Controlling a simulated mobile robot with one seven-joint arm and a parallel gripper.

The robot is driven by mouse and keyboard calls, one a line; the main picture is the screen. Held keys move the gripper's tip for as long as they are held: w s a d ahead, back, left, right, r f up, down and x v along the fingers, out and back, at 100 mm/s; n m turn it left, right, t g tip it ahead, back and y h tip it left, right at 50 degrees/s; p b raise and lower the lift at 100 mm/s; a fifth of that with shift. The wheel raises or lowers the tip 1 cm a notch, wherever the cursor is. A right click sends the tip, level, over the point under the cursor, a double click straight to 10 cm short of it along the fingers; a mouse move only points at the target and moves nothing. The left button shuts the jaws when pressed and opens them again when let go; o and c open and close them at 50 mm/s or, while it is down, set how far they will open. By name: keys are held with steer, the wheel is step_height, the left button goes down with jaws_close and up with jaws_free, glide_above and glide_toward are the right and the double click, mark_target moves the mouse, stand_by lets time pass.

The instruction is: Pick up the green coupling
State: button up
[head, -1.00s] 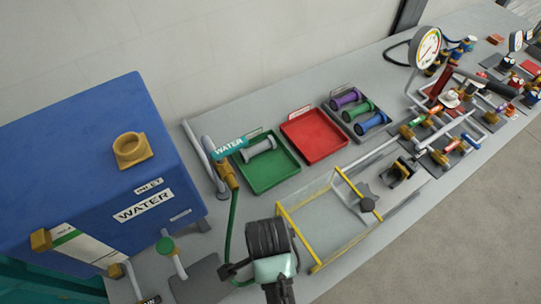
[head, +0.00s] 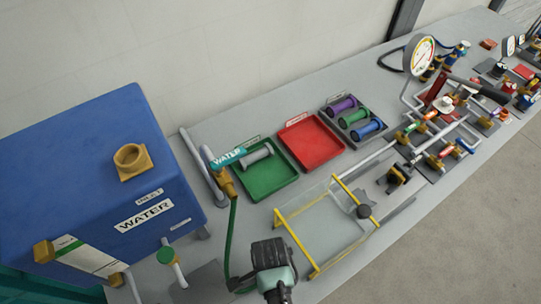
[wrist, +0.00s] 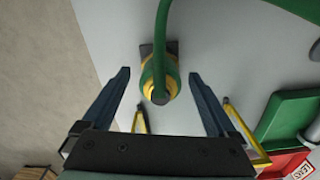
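The green coupling (head: 353,118) lies on its side in a grey tray (head: 327,118) in the head view, between a purple coupling (head: 340,106) and a blue coupling (head: 368,130). My gripper (wrist: 158,76) is open in the wrist view, its two dark blue fingers spread wide with nothing held. A green hose with a yellow-banded fitting (wrist: 158,78) shows between the fingers; its distance from them is unclear. In the head view my wrist is at the bottom centre, well away from the grey tray, and the fingertips cannot be made out. I cannot see the green coupling in the wrist view.
A green tray (head: 285,183) with a grey coupling (head: 257,153) and an empty red tray (head: 311,143) stand left of the grey tray. A clear guard with yellow edges (head: 290,240) stands in front. A blue water tank (head: 80,165) fills the left. Gauge and valves crowd the right.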

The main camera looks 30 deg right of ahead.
jaws_close()
stand_by(0.3)
step_height(320, 180, up, 10)
steer(key=shift+r+b, duration=0.1)
steer(key=shift+b, duration=0.4)
steer(key=shift+w, duration=0.1)
